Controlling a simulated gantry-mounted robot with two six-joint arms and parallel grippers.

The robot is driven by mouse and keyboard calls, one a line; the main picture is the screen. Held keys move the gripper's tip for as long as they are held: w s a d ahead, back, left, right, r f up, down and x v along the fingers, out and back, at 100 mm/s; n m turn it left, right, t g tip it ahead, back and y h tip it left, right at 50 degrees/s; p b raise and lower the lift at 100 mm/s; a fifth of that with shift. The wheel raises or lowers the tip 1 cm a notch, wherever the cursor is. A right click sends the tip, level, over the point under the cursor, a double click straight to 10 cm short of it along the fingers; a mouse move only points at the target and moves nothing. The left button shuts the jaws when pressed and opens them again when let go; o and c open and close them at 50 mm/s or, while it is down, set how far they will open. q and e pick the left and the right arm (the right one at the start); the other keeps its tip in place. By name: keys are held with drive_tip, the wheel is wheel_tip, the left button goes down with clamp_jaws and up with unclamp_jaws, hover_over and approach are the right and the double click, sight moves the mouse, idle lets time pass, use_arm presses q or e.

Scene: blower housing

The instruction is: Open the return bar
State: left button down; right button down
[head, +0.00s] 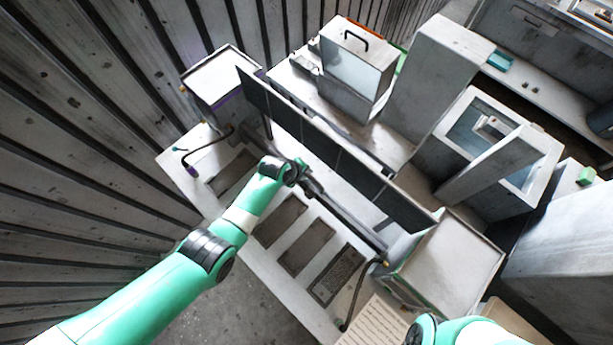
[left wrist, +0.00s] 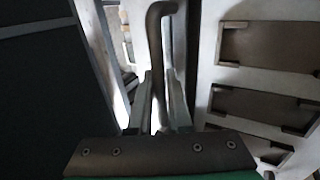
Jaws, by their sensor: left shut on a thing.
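A long dark bar (head: 345,222) runs diagonally along the pale housing bed in the head view, below the upright dark panel (head: 335,150). I take it to be the return bar. My left gripper (head: 304,182) is at the bar's upper left part, with its fingers small and partly hidden by my wrist. In the left wrist view, a dark rod with a bent end (left wrist: 156,50) stands between the fingers of my left gripper (left wrist: 159,102), which is shut on it. My right arm enters at the bottom right of the head view, and its gripper is out of view.
Several dark recessed plates (head: 306,247) lie in the bed in front of the bar. Curved dark rods stand at the bed's left (head: 208,147) and right (head: 357,298). A pale box (head: 452,265) bounds the right end and another box (head: 220,80) the left end.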

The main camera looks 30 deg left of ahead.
use_arm(q)
drive_tip(key=shift+w+d+g, duration=0.1)
drive_tip(key=shift+w+g, duration=0.2)
drive_tip(key=c, duration=0.8)
unclamp_jaws()
drive_tip(key=shift+c, duration=0.2)
drive_tip(key=shift+s+f, duration=0.15)
